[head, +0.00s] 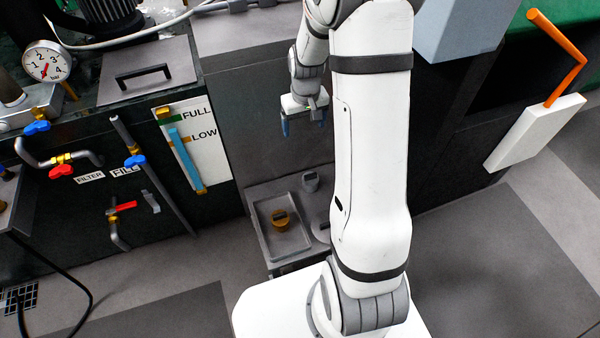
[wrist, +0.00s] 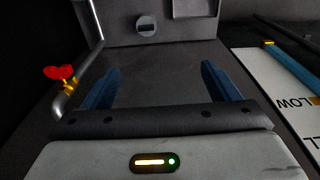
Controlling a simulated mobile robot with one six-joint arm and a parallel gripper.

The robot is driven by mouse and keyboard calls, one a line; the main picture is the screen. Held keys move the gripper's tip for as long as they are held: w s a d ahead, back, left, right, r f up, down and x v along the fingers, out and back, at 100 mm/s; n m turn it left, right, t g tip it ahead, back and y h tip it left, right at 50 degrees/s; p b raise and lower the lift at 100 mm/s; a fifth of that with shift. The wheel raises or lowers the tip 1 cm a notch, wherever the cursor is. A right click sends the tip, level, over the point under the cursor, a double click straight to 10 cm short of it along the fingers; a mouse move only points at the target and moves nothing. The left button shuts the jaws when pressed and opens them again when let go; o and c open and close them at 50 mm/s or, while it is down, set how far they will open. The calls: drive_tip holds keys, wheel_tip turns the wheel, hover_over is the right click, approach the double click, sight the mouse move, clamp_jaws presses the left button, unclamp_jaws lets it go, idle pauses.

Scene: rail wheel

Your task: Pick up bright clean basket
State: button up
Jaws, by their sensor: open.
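My gripper (head: 304,120) hangs open over the grey recess, left of my upper arm. In the wrist view my gripper (wrist: 160,78) shows two blue fingers spread apart with nothing between them. I cannot clearly make out a bright clean basket. A small grey cylinder (head: 310,181) stands on the low grey stand, below and apart from my gripper; I cannot tell if it is a basket. A brass-coloured round piece with a dark top (head: 281,222) sits in a shallow grey tray (head: 262,236) on that stand. My arm hides part of the stand's right side.
Pipes with a red-handled valve (head: 62,171) and blue-handled valves project at left. A FULL/LOW gauge board (head: 199,150) stands left of the recess. A white panel with an orange bar (head: 536,130) projects at right. The wrist view shows a round slotted grey fitting (wrist: 146,27).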

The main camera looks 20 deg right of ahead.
sight(310, 180)
drive_tip(key=shift+g, duration=0.5)
drive_tip(key=w+d+f+b, duration=0.1)
drive_tip(key=f+b, duration=0.2)
drive_tip(key=f, duration=0.7)
drive_tip(key=w+d+f+b, duration=0.2)
drive_tip(key=f+b, duration=0.1)
drive_tip(key=f, duration=0.8)
drive_tip(key=w+d+f+b, duration=0.1)
drive_tip(key=f+b, duration=0.2)
drive_tip(key=f, duration=0.8)
drive_tip(key=shift+w+d+b, duration=0.15)
drive_tip(key=shift+d+b, duration=0.15)
drive_tip(key=shift+b, duration=0.1)
drive_tip(key=f+b, duration=0.1)
drive_tip(key=f, duration=0.1)
drive_tip(key=f+b, duration=0.1)
drive_tip(key=w+f+b, duration=0.1)
drive_tip(key=f, duration=0.1)
drive_tip(key=shift+d+f, duration=0.15)
drive_tip(key=shift+f, duration=0.15)
drive_tip(key=shift+c, duration=0.3)
drive_tip(key=shift+r, duration=0.1)
drive_tip(key=c, duration=1.1)
